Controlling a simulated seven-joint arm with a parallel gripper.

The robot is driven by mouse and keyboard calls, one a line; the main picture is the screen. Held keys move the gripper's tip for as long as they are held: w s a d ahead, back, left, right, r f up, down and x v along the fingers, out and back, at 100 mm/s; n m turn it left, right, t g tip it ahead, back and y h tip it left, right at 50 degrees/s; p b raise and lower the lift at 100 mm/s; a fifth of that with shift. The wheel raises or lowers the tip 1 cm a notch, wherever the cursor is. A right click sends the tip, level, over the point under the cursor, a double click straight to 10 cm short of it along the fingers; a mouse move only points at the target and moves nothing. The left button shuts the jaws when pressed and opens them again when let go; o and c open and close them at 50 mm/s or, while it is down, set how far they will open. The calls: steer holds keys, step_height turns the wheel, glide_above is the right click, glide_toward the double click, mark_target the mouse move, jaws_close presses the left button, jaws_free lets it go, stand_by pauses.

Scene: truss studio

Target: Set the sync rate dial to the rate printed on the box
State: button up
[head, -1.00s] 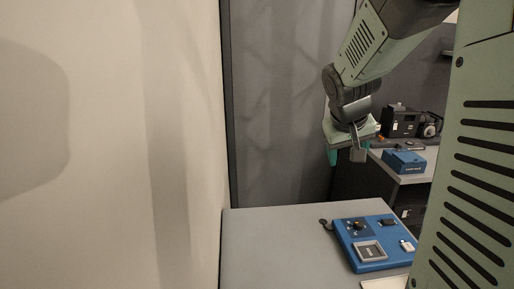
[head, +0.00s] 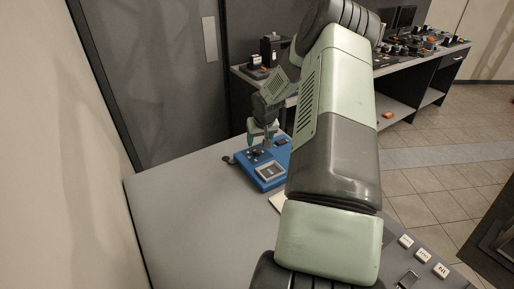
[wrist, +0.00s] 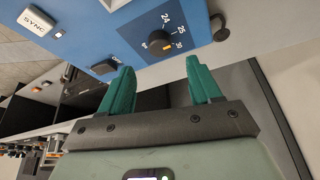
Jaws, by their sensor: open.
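The blue device (head: 262,172) lies on the grey table, with a small screen. Its black dial (wrist: 156,46) fills the upper middle of the wrist view. I read 24, 25 and 30 around it; the left label is unclear. The dial's orange mark points right, towards 30. My gripper (wrist: 160,66) is open and empty, its green fingertips just short of the dial, which shows between them in the picture. In the head view my gripper (head: 262,136) is low over the device's far left part. I cannot read a printed rate on any box.
A switch marked OFF (wrist: 110,66) and a SYNC button (wrist: 36,22) are on the device. The grey table (head: 190,215) is clear at left. My arm hides much of the right.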

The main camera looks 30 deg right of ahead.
mark_target(257, 149)
steer(key=x, duration=0.6)
steer(key=shift+w+f, duration=0.15)
steer(key=shift+f, duration=0.1)
steer(key=c, duration=1)
steer(key=shift+c, duration=0.2)
steer(key=n+y, duration=0.1)
steer(key=n, duration=0.3)
steer(key=shift+d+y, duration=0.1)
steer(key=shift+y, duration=0.3)
steer(key=n+y, duration=0.1)
steer(key=n, duration=0.2)
steer(key=n+y, duration=0.1)
steer(key=n, duration=0.1)
steer(key=shift+d+n, duration=0.1)
steer(key=shift+n, duration=0.3)
steer(key=shift+g, duration=0.3)
